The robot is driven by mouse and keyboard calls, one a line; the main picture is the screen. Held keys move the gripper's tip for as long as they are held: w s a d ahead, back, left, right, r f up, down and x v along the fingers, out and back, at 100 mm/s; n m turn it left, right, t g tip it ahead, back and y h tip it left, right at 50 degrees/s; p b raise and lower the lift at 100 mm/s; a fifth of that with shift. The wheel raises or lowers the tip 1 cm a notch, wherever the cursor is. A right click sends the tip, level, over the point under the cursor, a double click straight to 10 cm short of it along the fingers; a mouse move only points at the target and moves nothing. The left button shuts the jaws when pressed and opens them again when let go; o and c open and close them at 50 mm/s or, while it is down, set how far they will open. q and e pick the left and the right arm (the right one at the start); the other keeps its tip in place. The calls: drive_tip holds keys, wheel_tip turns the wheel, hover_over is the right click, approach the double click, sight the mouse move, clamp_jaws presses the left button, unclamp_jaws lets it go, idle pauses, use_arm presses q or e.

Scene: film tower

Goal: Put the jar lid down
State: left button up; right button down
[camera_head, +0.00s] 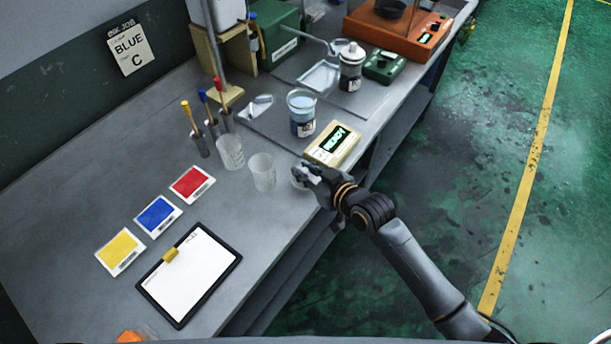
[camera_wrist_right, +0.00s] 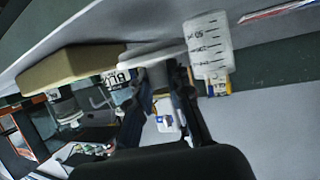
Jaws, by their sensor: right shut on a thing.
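My right gripper (camera_head: 308,174) is at the front edge of the bench, just in front of the yellow-cased box. It is shut on the jar lid (camera_head: 298,181), a pale round piece mostly hidden by the fingers. In the right wrist view the lid (camera_wrist_right: 148,55) shows as a grey-white disc at the tips of the fingers (camera_wrist_right: 160,78). An open jar with blue contents (camera_head: 302,118) stands farther back on the bench, apart from the gripper. My left gripper is not in view.
A clear beaker (camera_head: 262,172) stands close left of my gripper, with a graduated one (camera_head: 230,152) beyond it. The yellow-cased box with a lit display (camera_head: 332,144) is just behind. A clipboard (camera_head: 190,275) and colour cards (camera_head: 158,215) lie left; bench between is bare.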

drive_tip(key=shift+s+f, duration=0.1)
drive_tip(key=shift+f, duration=1.1)
drive_tip(key=shift+f, duration=0.1)
drive_tip(key=c, duration=1.3)
unclamp_jaws()
drive_tip(key=shift+o, duration=0.2)
